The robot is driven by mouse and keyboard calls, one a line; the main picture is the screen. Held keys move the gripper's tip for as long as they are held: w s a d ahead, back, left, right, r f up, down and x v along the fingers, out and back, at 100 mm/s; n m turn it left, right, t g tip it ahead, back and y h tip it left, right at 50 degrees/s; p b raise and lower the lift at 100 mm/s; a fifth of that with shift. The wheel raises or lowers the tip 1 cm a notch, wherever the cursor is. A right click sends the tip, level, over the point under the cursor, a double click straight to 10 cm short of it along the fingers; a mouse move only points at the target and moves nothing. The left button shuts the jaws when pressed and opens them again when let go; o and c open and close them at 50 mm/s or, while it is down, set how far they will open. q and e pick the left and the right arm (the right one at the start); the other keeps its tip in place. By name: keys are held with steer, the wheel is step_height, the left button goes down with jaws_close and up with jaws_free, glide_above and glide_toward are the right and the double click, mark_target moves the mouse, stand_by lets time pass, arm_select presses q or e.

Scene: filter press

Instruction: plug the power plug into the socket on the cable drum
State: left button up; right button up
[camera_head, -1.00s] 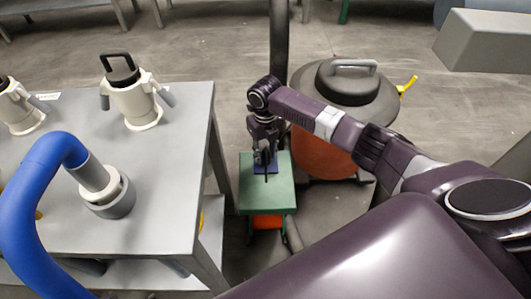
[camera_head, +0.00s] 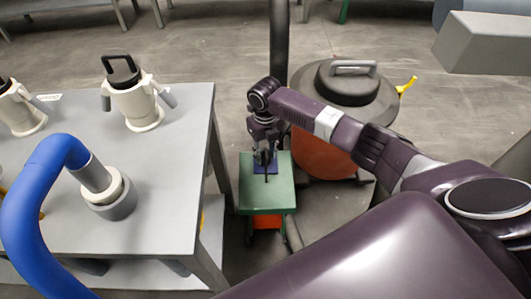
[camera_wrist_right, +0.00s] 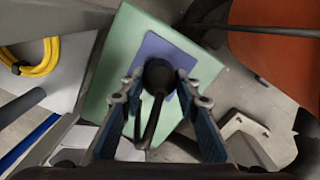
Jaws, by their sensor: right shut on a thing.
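My right gripper (camera_head: 265,156) reaches down over a small green-topped stand (camera_head: 283,198). In the right wrist view its two fingers (camera_wrist_right: 162,98) are shut on a black, rounded power plug (camera_wrist_right: 159,74), with a dark cable running toward the bottom of the view. The plug is in front of a blue square plate (camera_wrist_right: 152,47) on the green top (camera_wrist_right: 125,50). The plug covers the plate's middle, so I cannot tell whether it touches it or whether a socket opening lies there. The blue plate (camera_head: 259,169) also shows in the head view. My left gripper is not in view.
A grey table (camera_head: 170,200) stands left of the green stand, bearing white fittings and a blue hose (camera_head: 30,210). An orange-bodied drum (camera_head: 318,157) with a dark lid stands behind right. A coiled yellow cable (camera_wrist_right: 42,58) shows in the wrist view. A dark post rises behind the gripper.

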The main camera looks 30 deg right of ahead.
mark_target(265, 150)
steer(key=shift+f, duration=0.65)
stand_by(1.1)
steer(key=o, duration=1.2)
steer(key=shift+c, duration=0.2)
steer(key=shift+r, duration=0.15)
step_height(265, 150, up, 12)
steer(key=shift+f, duration=0.1)
steer(key=shift+a, duration=0.1)
